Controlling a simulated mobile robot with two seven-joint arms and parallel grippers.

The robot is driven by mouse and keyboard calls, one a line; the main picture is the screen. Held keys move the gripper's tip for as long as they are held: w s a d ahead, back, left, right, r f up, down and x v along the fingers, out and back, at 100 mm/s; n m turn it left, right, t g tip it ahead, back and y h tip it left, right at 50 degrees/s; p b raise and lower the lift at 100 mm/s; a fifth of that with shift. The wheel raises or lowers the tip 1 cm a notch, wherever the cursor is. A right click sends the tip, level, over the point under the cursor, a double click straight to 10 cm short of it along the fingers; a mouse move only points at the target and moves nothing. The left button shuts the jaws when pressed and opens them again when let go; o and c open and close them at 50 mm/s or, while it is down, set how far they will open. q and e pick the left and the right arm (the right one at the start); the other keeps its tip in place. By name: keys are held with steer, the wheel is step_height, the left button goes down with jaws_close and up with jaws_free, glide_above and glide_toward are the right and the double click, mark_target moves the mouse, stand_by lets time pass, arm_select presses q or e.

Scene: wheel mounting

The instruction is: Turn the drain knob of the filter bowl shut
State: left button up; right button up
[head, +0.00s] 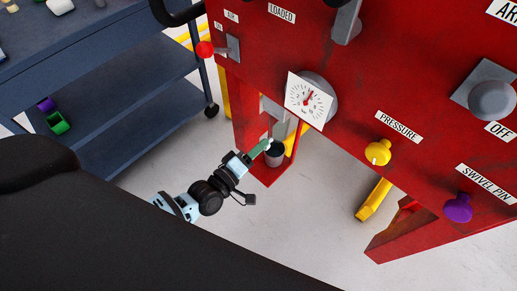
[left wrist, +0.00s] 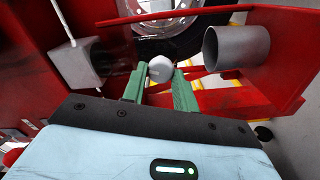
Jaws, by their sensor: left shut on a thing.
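My left gripper (head: 264,146) reaches in from the left, below the dial gauge, to the lower front of the red machine. In the left wrist view its two green fingers (left wrist: 160,80) are shut on a small, pale, rounded knob (left wrist: 161,68), which I take to be the drain knob. Only the knob's rounded end shows between the fingertips. I cannot make out the filter bowl clearly or tell how far the knob is turned. My right gripper is not in view.
The white gauge (head: 308,100) is above. A yellow knob (head: 378,152) and purple knob (head: 457,208) stick out at right. A blue cart (head: 130,75) stands left.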

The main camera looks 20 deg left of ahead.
arm_select(q)
steer(key=n+b, duration=0.1)
steer(key=n, duration=0.2)
steer(key=shift+f+n, duration=0.1)
steer(key=shift+n, duration=0.3)
stand_by(0.4)
steer(key=o, duration=1)
steer(key=shift+c, duration=0.2)
